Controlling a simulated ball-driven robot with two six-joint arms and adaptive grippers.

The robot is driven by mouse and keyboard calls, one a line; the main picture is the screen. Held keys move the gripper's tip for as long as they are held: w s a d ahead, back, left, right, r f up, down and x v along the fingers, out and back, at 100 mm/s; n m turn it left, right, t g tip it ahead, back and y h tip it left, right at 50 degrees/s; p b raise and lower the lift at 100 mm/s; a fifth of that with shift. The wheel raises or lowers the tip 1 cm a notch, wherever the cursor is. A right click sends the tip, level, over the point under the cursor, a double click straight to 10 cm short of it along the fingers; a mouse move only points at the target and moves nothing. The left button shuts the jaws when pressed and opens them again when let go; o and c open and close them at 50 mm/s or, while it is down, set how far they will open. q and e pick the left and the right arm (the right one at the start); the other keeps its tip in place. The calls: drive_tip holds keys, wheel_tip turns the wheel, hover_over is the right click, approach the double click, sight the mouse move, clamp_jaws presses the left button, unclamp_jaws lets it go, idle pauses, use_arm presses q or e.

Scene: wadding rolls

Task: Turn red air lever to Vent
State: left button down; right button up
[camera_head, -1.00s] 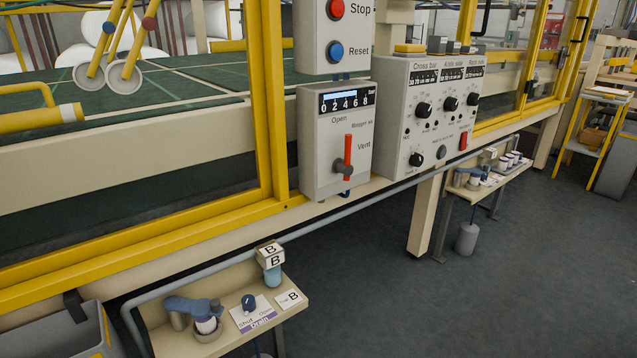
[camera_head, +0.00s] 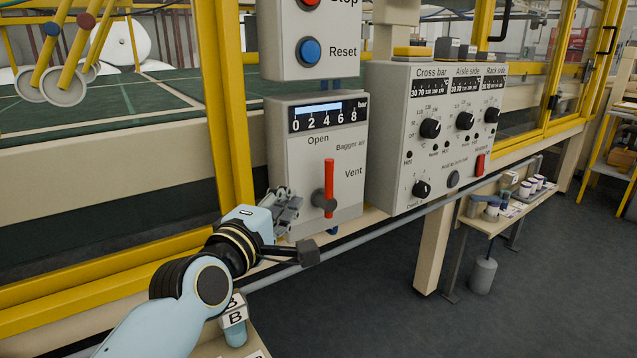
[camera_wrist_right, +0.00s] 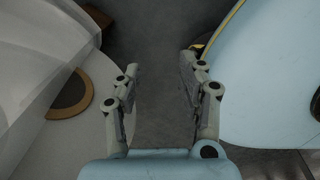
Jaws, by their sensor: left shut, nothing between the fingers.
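The red air lever (camera_head: 329,175) stands upright on the front of a grey control box (camera_head: 280,150) in the head view. Its handle points up towards the word Open, and Vent is printed to its right. Its dark round pivot (camera_head: 319,200) is at the lower end. My left gripper (camera_head: 287,205) is shut and empty, in front of the box's lower left corner. It is left of the pivot and appears apart from the lever. My right gripper (camera_wrist_right: 160,66) shows only in the right wrist view, open, with nothing between its fingers.
A bar gauge (camera_head: 328,116) is above the lever, and a blue Reset button (camera_head: 309,51) is higher up. A panel with black knobs (camera_head: 430,128) stands to the right. A yellow post (camera_head: 226,100) rises left of the box. A grey pipe (camera_head: 375,228) runs below.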

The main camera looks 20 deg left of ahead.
sight(329, 190)
use_arm(q)
drive_tip(key=w, duration=0.3)
drive_tip(key=w+b, duration=0.1)
drive_tip(key=w, duration=0.5)
drive_tip(key=shift+d, duration=0.25)
drive_tip(key=shift+w+b, duration=0.3)
drive_tip(key=shift+w, duration=0.15)
use_arm(e)
drive_tip(key=shift+w+d+f, duration=0.2)
drive_tip(key=shift+d+f, duration=0.35)
drive_tip(key=shift+d, duration=0.05)
